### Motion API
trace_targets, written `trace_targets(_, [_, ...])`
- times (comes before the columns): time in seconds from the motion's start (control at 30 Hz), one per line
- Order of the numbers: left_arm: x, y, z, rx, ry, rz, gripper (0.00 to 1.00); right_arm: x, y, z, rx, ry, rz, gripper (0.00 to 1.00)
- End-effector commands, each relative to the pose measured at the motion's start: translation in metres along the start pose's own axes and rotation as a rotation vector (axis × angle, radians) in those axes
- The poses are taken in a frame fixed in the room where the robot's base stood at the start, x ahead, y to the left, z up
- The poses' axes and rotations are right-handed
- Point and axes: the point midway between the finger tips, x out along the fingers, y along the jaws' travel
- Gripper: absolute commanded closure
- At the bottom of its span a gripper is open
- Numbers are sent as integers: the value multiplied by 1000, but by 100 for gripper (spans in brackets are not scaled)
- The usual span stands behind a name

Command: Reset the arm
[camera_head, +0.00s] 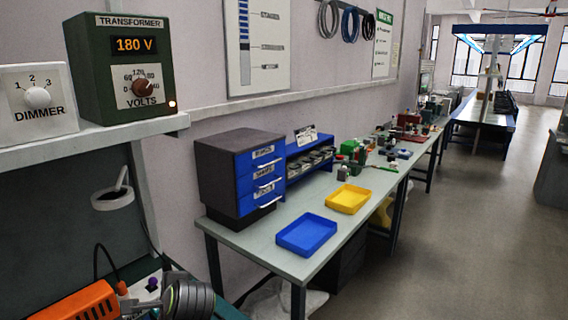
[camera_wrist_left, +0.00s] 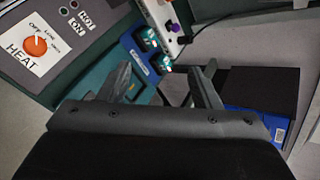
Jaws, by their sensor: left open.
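My left gripper (camera_wrist_left: 163,82) shows in the left wrist view with its two dark fingers spread apart. I see nothing held between them. Beyond the fingers lie a blue unit (camera_wrist_left: 148,52) with lit green-and-white parts and a grey panel (camera_wrist_left: 45,50) with an orange HEAT knob. I cannot make out my left gripper clearly in the head view. My right gripper is in neither view.
In the head view, a transformer (camera_head: 136,72) reading 180 V and a dimmer box (camera_head: 36,104) stand on a shelf. An orange device (camera_head: 82,302) is below. The bench (camera_head: 262,247) holds a blue tray (camera_head: 306,235), a yellow tray (camera_head: 348,198) and drawers (camera_head: 238,170). The right floor is clear.

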Motion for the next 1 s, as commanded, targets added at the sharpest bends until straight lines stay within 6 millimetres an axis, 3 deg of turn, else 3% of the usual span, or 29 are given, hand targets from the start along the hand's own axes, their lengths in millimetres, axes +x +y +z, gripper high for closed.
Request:
trace_targets(0.03, [11,29,8,-75,13,33,43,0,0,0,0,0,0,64])
trace_targets(0.23, [29,125,34,-399,66,150,43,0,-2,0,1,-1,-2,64])
trace_targets(0.5, [13,245,73,-822,81,333,43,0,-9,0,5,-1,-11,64])
trace_targets(0.7, [-17,306,96,-1076,59,460,43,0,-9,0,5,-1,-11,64])
trace_targets(1.0, [-61,360,118,-1323,2,607,43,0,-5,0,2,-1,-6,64])
